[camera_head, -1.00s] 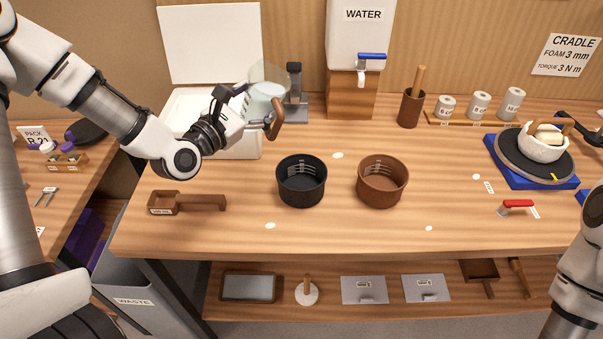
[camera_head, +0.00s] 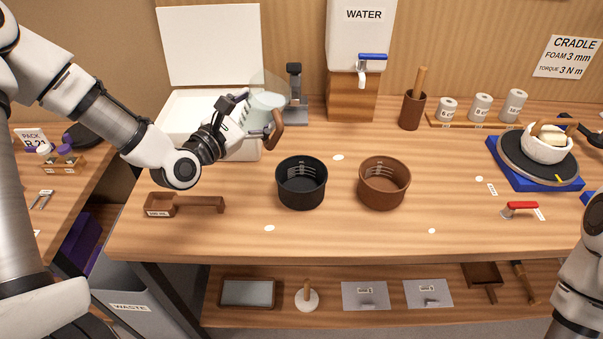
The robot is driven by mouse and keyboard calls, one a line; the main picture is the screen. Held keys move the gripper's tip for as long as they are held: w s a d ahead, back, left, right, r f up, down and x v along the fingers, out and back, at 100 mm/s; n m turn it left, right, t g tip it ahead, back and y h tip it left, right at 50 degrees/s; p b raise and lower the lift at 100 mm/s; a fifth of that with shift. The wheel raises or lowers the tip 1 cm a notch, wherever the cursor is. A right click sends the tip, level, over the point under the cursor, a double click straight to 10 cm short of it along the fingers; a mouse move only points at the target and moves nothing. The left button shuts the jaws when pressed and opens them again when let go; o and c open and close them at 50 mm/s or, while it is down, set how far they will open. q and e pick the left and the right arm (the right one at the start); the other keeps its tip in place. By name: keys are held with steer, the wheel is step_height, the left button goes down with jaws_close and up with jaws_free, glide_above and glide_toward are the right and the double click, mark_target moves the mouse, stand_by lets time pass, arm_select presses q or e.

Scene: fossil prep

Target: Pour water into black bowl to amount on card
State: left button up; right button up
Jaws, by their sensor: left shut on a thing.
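The black bowl (camera_head: 301,195) stands on the table near the middle, with pale level marks on its inner wall. I cannot see water in it. My left gripper (camera_head: 262,132) is shut on a clear jug (camera_head: 266,102) with a brown handle. The jug is raised behind and left of the black bowl and seems tilted, with pale water in it. The water tank (camera_head: 358,35) with a blue-handled tap stands at the back. A card at the back right reads "CRADLE, FOAM 3 mm, TORQUE 3 N m" (camera_head: 568,57); no water amount is legible on it. My right gripper is out of view.
A brown bowl (camera_head: 383,190) stands right of the black bowl. An open white box (camera_head: 190,108) is behind my left arm. A brown cup (camera_head: 412,110) and several weights (camera_head: 480,107) stand at the back right. The front middle is clear.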

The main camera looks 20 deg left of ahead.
mark_target(257, 126)
arm_select(q)
steer(key=shift+a+f+m+b, duration=0.1)
steer(key=shift+f+m+b, duration=0.3)
steer(key=shift+f+b, duration=0.5)
steer(key=shift+f, duration=0.25)
steer(key=shift+f, duration=0.35)
steer(key=shift+a+f+m+b, duration=0.1)
steer(key=shift+f+m+b, duration=0.4)
steer(key=shift+b, duration=0.15)
steer(key=shift+f, duration=0.1)
steer(key=shift+f+m+b, duration=0.5)
steer(key=shift+f+b, duration=0.1)
steer(key=shift+a+f+m, duration=0.1)
steer(key=shift+f+m, duration=0.15)
steer(key=shift+m, duration=0.05)
